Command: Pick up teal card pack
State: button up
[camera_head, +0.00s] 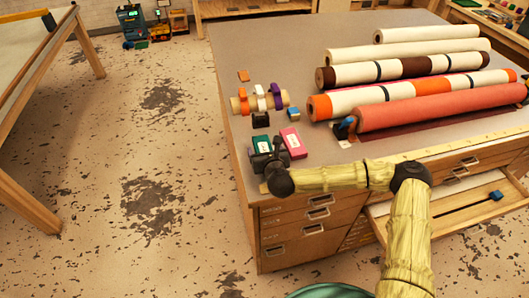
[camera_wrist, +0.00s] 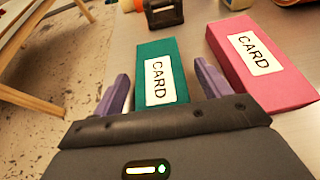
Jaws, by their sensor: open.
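The teal card pack (camera_wrist: 158,64) lies on the cabinet top with a white label reading CARD. In the wrist view its near end sits between the two purple fingers of my gripper (camera_wrist: 160,90), which is open with a finger to each side. I cannot tell whether either finger touches it. In the head view the teal card pack (camera_head: 261,143) shows just beyond my gripper (camera_head: 263,160), partly hidden by it. A pink card pack (camera_wrist: 262,62) with a CARD label lies close to the right of the right finger; it also shows in the head view (camera_head: 293,142).
A black block-like item (camera_wrist: 163,14) stands beyond the teal pack. Several rolls, including a coral one (camera_head: 440,106), lie on the right of the cabinet top (camera_head: 235,62). A small rack with coloured bands (camera_head: 259,101) stands farther back. The left cabinet edge is close to my gripper.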

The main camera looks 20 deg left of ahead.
aim_at(265, 150)
dwell(0.3)
jog(key=c, duration=1.1)
notch_tip(265, 150, up, 10)
jog(key=shift+r+b, duration=0.1)
jog(key=shift+b, duration=0.45)
jog(key=shift+w, duration=0.1)
